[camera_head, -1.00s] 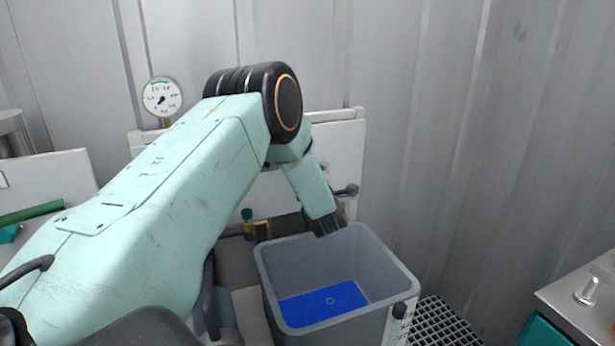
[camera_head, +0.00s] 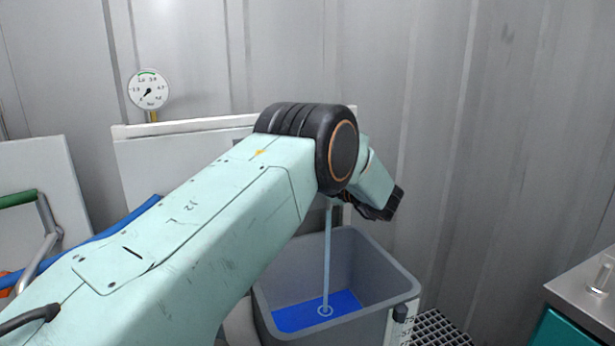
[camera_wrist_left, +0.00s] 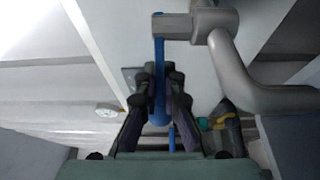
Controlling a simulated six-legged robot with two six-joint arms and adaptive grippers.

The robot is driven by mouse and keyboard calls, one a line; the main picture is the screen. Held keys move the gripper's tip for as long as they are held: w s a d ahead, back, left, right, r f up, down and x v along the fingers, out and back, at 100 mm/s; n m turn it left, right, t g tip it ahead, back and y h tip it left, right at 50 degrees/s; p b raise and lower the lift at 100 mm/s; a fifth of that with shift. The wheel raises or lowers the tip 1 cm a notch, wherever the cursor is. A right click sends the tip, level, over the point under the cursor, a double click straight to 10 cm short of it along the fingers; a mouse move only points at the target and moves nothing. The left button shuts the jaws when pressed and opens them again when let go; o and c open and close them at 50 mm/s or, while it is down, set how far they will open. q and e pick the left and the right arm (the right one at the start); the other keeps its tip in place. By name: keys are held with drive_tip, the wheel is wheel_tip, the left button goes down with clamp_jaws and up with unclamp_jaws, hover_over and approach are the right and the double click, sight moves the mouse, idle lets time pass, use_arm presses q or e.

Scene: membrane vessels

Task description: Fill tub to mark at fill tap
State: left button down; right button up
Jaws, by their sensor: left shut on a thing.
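The grey tub (camera_head: 385,262) stands below my left arm in the head view, with blue liquid or a blue floor (camera_head: 345,300) low inside. A thin pale stream (camera_head: 327,255) falls into it, making a ring where it lands. A white strip with dark marks (camera_head: 399,325) is on the tub's front right corner. My left gripper (camera_head: 380,212) is above the tub's back rim, its fingertips hidden there. In the left wrist view the gripper (camera_wrist_left: 160,82) is shut on a blue lever (camera_wrist_left: 159,60) on the grey tap pipe (camera_wrist_left: 228,60). The right gripper is not in view.
A pressure gauge (camera_head: 149,90) stands at the back left. A blue hose (camera_head: 110,232) and a green-handled metal bar (camera_head: 18,199) are at left. A dark grating (camera_head: 440,328) and a steel-topped teal cabinet (camera_head: 585,300) are at right. Corrugated wall closes the back.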

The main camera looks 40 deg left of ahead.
use_arm(q)
drive_tip(key=shift+g, duration=0.4)
drive_tip(key=c, duration=1.5)
unclamp_jaws()
drive_tip(key=shift+o, duration=0.2)
drive_tip(key=s+d, duration=0.1)
drive_tip(key=d, duration=1.1)
drive_tip(key=shift+s, duration=0.2)
